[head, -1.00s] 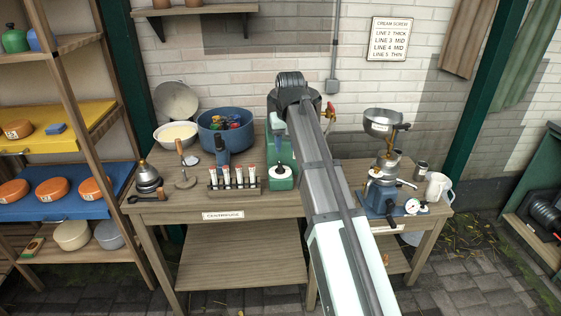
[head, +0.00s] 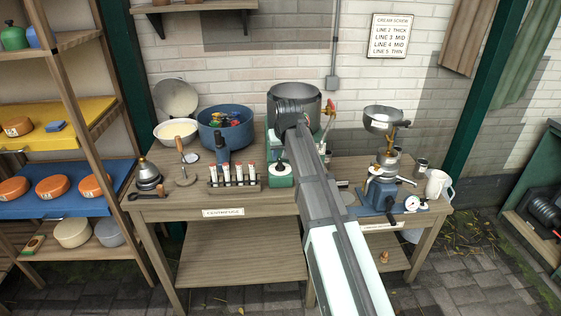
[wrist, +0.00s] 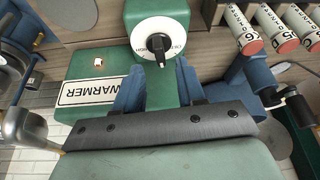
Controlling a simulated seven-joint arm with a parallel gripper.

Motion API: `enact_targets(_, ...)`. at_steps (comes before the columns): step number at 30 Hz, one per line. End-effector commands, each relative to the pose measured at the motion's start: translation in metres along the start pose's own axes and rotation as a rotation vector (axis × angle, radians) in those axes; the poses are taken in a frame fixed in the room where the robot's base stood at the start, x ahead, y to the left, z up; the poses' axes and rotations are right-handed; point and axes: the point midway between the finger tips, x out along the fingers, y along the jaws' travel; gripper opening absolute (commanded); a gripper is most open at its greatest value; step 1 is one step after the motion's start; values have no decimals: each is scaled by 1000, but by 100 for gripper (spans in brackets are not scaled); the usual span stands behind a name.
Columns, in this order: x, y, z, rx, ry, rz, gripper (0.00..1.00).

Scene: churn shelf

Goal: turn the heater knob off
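The green heater, labelled WARMER, (wrist: 88,91) fills the upper middle of the wrist view. The knob lies just beyond the fingertips, and I see no contact. In the head view my arm hides the fingers.
A steel pot (head: 294,98) stands above the heater. A rack of tubes (head: 234,176) and a blue centrifuge bowl (head: 226,124) are close on the left. A cream separator (head: 384,160) stands on the right.

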Motion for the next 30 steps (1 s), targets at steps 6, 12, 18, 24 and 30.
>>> enact_targets(6,30,0,0,0,-2,0,39)
enact_targets(12,44,0,0,0,0,-1,39)
enact_targets(18,48,0,0,0,0,-1,39)
enact_targets(24,48,0,0,0,0,-1,39)
enact_targets(30,48,0,0,0,0,-1,20)
